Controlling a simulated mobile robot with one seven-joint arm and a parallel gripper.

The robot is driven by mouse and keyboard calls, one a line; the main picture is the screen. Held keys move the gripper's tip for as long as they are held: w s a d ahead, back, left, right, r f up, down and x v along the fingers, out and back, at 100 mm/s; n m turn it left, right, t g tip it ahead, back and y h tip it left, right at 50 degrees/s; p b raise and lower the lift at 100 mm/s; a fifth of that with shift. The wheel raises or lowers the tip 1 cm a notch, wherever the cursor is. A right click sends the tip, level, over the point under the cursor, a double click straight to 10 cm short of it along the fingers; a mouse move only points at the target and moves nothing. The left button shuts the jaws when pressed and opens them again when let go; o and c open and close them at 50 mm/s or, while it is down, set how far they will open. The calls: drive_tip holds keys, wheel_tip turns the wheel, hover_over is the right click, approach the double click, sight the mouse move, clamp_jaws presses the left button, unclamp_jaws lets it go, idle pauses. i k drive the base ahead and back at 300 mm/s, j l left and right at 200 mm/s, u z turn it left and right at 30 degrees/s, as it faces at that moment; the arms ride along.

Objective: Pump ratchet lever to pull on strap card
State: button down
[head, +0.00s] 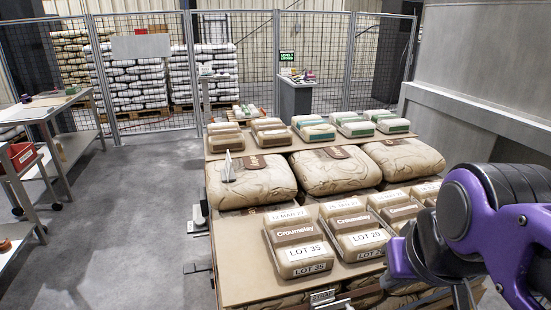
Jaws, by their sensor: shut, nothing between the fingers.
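A small metal fitting with a printed label (322,297) sits at the front edge of the near stack, at the bottom of the head view. It may be the ratchet, but its lever is too small to make out. My purple and grey arm fills the lower right and covers the stack's right front corner. My gripper's fingers cannot be made out in this view.
Paper sacks marked Croumsley (298,240) lie on a brown sheet (230,285), with large tan sacks (250,182) behind. A work table (40,108) and shelving stand left. Mesh fencing (262,60) closes the back. The grey floor (140,215) left of the stack is clear.

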sight(188, 269)
drive_tip(key=k+j+z, duration=0.1)
drive_tip(key=j+z, duration=0.15)
drive_tip(key=j, duration=1.1)
drive_tip(key=k+j, duration=0.1)
drive_tip(key=j, duration=0.45)
drive_tip(key=k+j+z, duration=0.1)
drive_tip(key=j, duration=0.95)
drive_tip(key=k+j, duration=0.2)
drive_tip(key=j+z, duration=0.25)
drive_tip(key=j, duration=0.65)
